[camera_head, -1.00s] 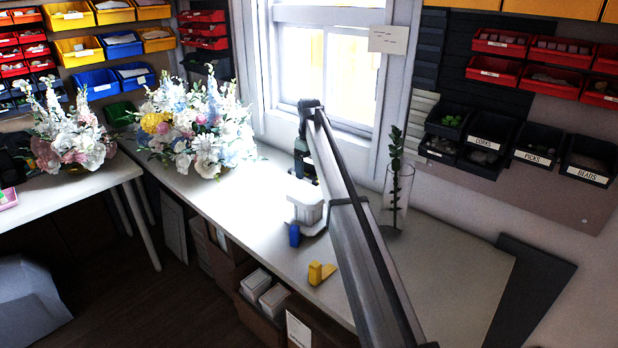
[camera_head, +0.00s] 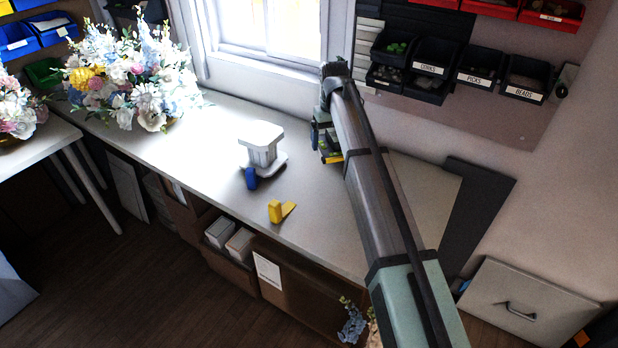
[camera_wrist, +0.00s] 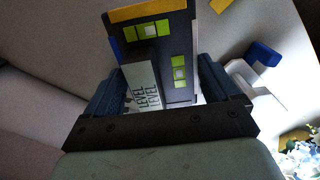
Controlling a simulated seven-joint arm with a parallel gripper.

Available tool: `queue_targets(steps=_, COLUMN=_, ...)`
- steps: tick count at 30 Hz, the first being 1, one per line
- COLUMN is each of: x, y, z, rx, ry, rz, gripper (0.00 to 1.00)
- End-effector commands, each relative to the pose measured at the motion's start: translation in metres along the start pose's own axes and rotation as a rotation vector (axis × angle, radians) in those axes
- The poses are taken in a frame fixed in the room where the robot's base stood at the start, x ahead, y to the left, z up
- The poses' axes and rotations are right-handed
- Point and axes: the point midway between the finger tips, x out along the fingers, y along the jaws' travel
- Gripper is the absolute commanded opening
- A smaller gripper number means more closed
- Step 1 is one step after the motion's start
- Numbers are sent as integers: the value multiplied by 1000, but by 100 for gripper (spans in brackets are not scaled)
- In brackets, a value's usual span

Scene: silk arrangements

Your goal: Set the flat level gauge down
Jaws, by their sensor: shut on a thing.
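The flat level gauge (camera_wrist: 178,40) is a dark grey-blue plate with a yellow edge, green vials and a pale block marked LEVEL. My gripper (camera_wrist: 160,70) is shut on it, with a dark blue finger on either side. In the head view the gauge (camera_head: 332,158) shows only as a small dark and yellow piece below my gripper (camera_head: 322,138), over the right part of the white bench (camera_head: 225,125). My arm hides part of it. I cannot tell whether it touches the bench.
A white stand (camera_head: 262,148) with a blue part (camera_head: 251,178) is left of my gripper. A yellow L-shaped piece (camera_head: 278,211) lies near the bench's front edge. Flowers (camera_head: 135,75) stand at the far left. Labelled bins (camera_head: 430,65) hang on the wall behind. Bench between flowers and stand is clear.

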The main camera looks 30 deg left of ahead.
Motion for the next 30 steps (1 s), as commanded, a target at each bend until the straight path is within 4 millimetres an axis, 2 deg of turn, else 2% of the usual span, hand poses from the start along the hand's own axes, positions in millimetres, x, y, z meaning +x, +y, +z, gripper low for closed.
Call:
queue_targets(steps=1, x=6, y=18, z=23, rx=37, ry=0, rz=0, gripper=50)
queue_targets(steps=9, x=25, y=100, z=103, rx=212, ry=2, rz=0, gripper=50)
queue_targets(steps=15, x=37, y=154, z=161, rx=328, ry=2, rz=0, gripper=50)
queue_targets(steps=24, x=52, y=222, z=245, rx=485, ry=4, rz=0, gripper=50)
queue_targets(steps=30, x=59, y=252, z=287, rx=563, ry=5, rz=0, gripper=50)
